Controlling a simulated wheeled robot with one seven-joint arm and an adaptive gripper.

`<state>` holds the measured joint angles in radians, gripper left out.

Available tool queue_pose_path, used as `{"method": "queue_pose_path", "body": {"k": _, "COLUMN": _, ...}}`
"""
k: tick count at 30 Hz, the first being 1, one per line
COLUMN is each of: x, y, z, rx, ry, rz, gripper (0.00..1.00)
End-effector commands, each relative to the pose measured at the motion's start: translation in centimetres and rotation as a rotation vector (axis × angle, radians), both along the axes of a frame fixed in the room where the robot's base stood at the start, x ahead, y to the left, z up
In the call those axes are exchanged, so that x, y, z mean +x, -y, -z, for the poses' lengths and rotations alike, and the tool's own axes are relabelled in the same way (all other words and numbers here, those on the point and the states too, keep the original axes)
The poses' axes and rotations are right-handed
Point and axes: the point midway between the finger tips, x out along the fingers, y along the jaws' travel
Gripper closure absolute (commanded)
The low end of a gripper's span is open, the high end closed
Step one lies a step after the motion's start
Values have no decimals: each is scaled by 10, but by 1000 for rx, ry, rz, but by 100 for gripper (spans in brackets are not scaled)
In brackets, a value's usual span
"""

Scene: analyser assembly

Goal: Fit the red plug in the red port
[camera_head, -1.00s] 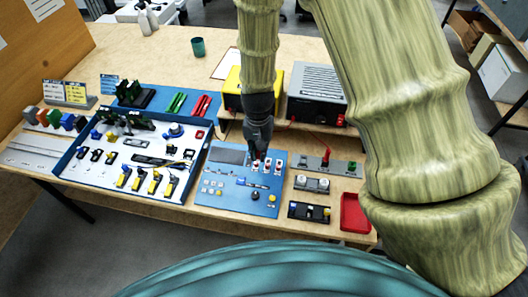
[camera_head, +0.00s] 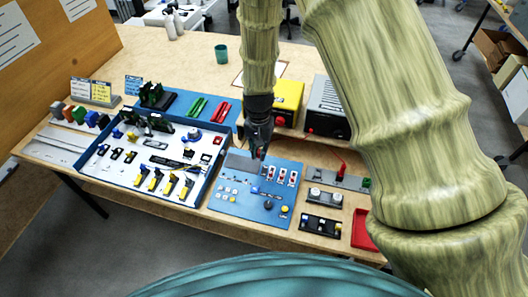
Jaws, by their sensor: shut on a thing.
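My gripper (camera_head: 261,153) is dark and points down over the upper edge of the blue panel (camera_head: 230,205). A row of small red-and-white fittings (camera_head: 281,176) is on the panel just right of the fingertips. A red upright piece (camera_head: 342,170), which may be the red plug, stands on a grey strip (camera_head: 325,178) right of the panel. A red lead seems to run towards it. I cannot tell which fitting is the red port.
A yellow box (camera_head: 290,97) with a red knob and a grey box (camera_head: 328,105) stand behind. A blue-edged tray (camera_head: 130,176) of parts lies left. A red tray (camera_head: 363,230) is at right, partly behind my arm. A green cup (camera_head: 221,53) stands far back.

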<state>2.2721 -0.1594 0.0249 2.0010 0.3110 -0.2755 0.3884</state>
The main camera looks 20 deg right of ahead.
Motion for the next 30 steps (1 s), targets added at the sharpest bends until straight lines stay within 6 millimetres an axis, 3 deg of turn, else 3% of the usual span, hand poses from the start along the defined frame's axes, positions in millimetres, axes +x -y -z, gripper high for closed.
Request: {"method": "queue_pose_path", "body": {"k": 30, "x": 59, "y": -36, "z": 0, "rx": 0, "ry": -1, "rz": 0, "gripper": 100}}
